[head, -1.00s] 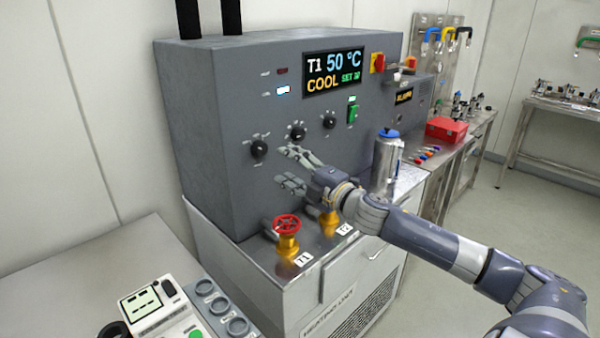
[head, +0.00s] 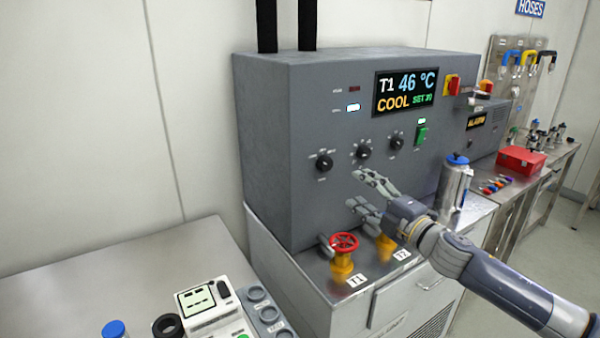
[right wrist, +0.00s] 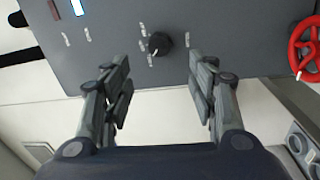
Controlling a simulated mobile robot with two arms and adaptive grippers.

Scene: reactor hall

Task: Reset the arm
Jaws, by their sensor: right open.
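My right gripper (head: 362,193) is open and empty in front of the grey control cabinet (head: 285,150), below its row of dials. In the right wrist view the open fingers (right wrist: 160,85) stand on either side of a black dial (right wrist: 160,43), which lies beyond the fingertips; nothing is between them. My right arm reaches in from the lower right of the head view. The display (head: 405,94) reads T1 46 °C and COOL. My left gripper is not in view.
A red valve wheel (head: 343,242) on a yellow body stands below the gripper, with a second yellow valve (head: 387,247) partly hidden. A metal flask (head: 455,185) with a blue cap stands right of the arm. A bench (head: 120,285) with a meter (head: 205,305) is at lower left.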

